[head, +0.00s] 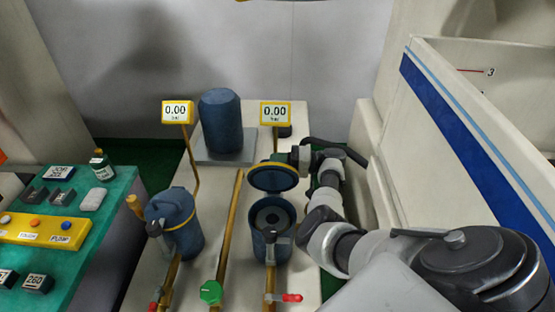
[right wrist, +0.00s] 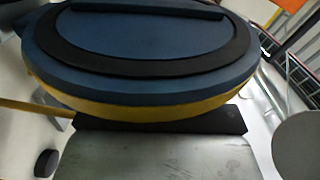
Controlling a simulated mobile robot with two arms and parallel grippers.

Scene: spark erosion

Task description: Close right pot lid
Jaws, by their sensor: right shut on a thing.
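The right pot (head: 271,231) is a dark blue open cylinder with a grey ring-shaped part inside. Its lid (head: 273,177), blue with a yellow rim, is tilted up above the pot's far side, so the opening is uncovered. My right gripper (head: 298,157) is at the lid's far right edge and shut on it. In the right wrist view the lid (right wrist: 140,50) fills the upper part, its yellow rim right against the dark gripper pad (right wrist: 165,122). The fingertips are partly hidden by the lid. My left gripper is not in view.
The left pot (head: 180,230) has its lid down. Two yellow gauges reading 0.00 (head: 175,111) stand behind. A blue cylinder (head: 221,122) sits on a grey plate. A green valve (head: 211,291) and a red-handled valve (head: 289,297) are in front. A white blue-striped wall (head: 470,130) bounds the right.

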